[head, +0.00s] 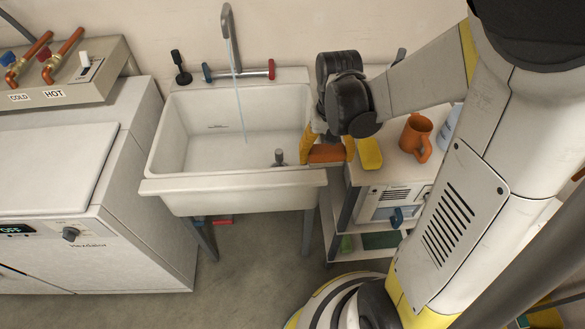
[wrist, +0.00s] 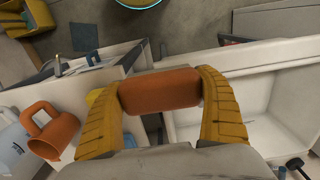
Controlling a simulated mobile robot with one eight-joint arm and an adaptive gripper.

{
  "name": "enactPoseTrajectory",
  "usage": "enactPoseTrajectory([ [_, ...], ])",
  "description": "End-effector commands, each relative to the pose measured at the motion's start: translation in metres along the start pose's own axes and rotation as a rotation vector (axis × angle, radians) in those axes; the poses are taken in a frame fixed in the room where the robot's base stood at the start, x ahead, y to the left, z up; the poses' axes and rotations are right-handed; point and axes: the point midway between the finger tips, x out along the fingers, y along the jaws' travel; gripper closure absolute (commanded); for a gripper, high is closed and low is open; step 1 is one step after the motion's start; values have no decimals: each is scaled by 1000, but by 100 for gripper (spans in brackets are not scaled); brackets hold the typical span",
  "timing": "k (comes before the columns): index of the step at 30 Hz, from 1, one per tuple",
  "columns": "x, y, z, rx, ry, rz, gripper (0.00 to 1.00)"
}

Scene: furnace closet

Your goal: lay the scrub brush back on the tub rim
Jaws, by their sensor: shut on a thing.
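The scrub brush shows as an orange-brown block (head: 327,154), and it also shows in the wrist view (wrist: 160,90). My gripper (head: 328,148) is shut on it, with a yellow finger at each end; the fingers also show in the wrist view (wrist: 166,96). The white tub (head: 232,184) stands left of my gripper in the head view. The brush appears at the tub's right rim, near the front corner, beside the gap to the cart. I cannot tell whether it touches the rim. In the wrist view the tub rim (wrist: 255,64) runs right from behind the brush.
Water runs from the faucet (head: 229,25) into the tub. A cart (head: 396,172) at the tub's right holds a yellow sponge (head: 369,153) and an orange mug (head: 416,137). A white washer (head: 60,165) stands left. The tub's front rim looks bare.

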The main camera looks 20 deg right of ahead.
Motion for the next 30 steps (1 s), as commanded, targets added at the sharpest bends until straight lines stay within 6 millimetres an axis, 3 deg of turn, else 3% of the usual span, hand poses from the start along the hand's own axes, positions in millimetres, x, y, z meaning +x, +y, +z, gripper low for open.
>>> enactPoseTrajectory([
  [6, 38, -51, -20, -7, 0, 0, 50],
  [12, 59, -86, -35, -3, 0, 0, 50],
  [19, 70, -96, -39, 0, 0, 0, 50],
  [25, 101, -96, -39, 0, 0, 0, 50],
  [30, 103, -96, -39, 0, 0, 0, 50],
])
